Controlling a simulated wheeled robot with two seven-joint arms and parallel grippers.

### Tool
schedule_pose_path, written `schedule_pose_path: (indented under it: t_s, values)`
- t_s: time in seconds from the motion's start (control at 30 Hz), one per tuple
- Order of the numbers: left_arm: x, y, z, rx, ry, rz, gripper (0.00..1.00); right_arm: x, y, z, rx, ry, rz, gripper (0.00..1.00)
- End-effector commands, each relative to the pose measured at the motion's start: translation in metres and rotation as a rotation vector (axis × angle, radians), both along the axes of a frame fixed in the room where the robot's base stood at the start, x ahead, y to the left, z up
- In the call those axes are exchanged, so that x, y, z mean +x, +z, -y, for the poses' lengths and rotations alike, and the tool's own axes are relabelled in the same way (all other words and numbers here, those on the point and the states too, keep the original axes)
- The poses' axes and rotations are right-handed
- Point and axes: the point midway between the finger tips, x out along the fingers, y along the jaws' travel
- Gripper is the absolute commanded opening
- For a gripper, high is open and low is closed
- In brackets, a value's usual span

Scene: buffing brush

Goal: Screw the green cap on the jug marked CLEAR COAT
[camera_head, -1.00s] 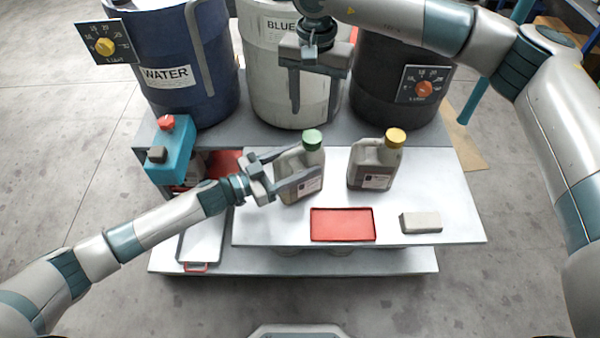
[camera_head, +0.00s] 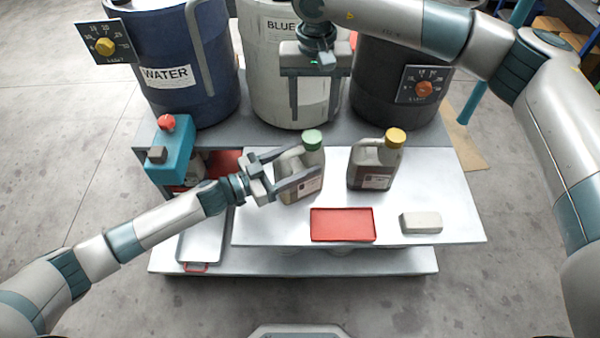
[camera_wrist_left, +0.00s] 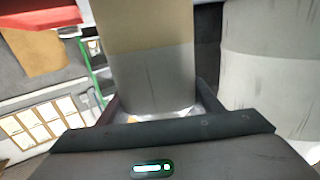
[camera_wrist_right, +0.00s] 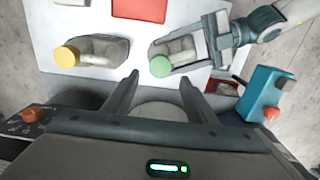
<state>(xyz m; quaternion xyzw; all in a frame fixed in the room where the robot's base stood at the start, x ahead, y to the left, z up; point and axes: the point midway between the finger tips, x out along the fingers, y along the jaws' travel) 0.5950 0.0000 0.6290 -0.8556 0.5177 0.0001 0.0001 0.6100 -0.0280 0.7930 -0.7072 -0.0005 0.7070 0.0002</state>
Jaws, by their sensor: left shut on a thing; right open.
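The grey jug (camera_head: 303,183) with the green cap (camera_head: 312,140) stands upright on the light tabletop. The green cap sits at its mouth; how tightly it is seated cannot be told. The label is too small to read. My left gripper (camera_head: 299,167) is shut around this jug from the left; the jug body (camera_wrist_left: 150,75) fills the left wrist view. My right gripper (camera_head: 314,102) is open and empty, fingers pointing down, beyond the jug in front of the white drum. In the right wrist view the green cap (camera_wrist_right: 160,66) lies just past the fingertips.
A similar jug (camera_head: 370,168) with a yellow cap (camera_head: 396,136) stands to the right. A red tray (camera_head: 342,224) and a pale block (camera_head: 421,222) lie in front. Blue, white and dark drums (camera_head: 393,90) stand behind. A teal control box (camera_head: 170,150) is at the left.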

Motion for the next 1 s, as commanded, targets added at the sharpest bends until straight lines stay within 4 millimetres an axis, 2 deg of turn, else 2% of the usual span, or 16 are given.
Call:
schedule_pose_path:
  t_s: [0.5, 0.7, 0.97, 1.0]
  values:
    - [0.000, 0.000, 0.000, 0.000, 0.001, -0.001, 0.00, 0.000, -0.061, 0.000, -0.001, -0.002, -0.002, 0.52]
    - [0.000, 0.000, 0.000, 0.000, 0.001, -0.001, 0.00, 0.000, -0.071, 0.000, -0.001, -0.001, -0.001, 0.52]
    - [0.000, 0.000, 0.000, 0.000, 0.001, -0.001, 0.00, 0.000, -0.072, 0.000, -0.001, -0.001, 0.000, 0.52]
    - [0.000, 0.000, 0.000, 0.000, 0.001, -0.001, 0.00, 0.000, -0.072, 0.000, -0.001, -0.001, 0.000, 0.47]
